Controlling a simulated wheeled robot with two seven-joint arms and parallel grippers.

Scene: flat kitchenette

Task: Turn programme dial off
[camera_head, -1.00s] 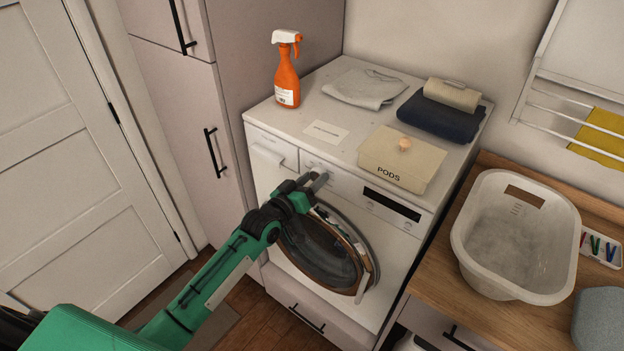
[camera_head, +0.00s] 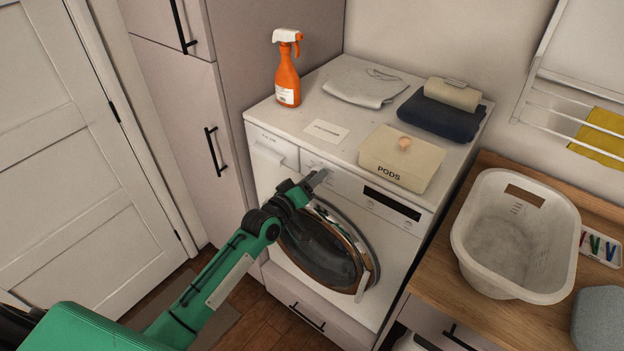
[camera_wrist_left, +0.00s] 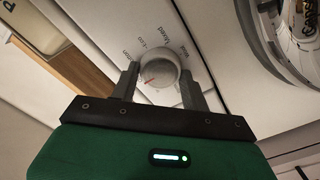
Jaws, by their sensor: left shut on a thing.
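The washing machine (camera_head: 390,255) stands against the back wall, its front towards me. My left gripper (camera_head: 319,179) reaches its control panel in the head view. In the left wrist view, the round pale programme dial (camera_wrist_left: 157,66) sits between the fingers of my left gripper (camera_wrist_left: 160,74), which is shut on it. A red mark on the dial points to the lower left of that picture. Printed labels, among them Eco, Mixed and Wool, curve around the dial. In the head view the fingers hide most of the dial. My right gripper is not in view.
An orange spray bottle (camera_head: 287,70), grey cloth (camera_head: 362,88), folded navy towel (camera_head: 440,116) and PODS box (camera_head: 400,160) sit on the machine. The round door (camera_head: 325,250) lies just below my gripper. A white basket (camera_head: 515,240) stands on the wooden counter at right.

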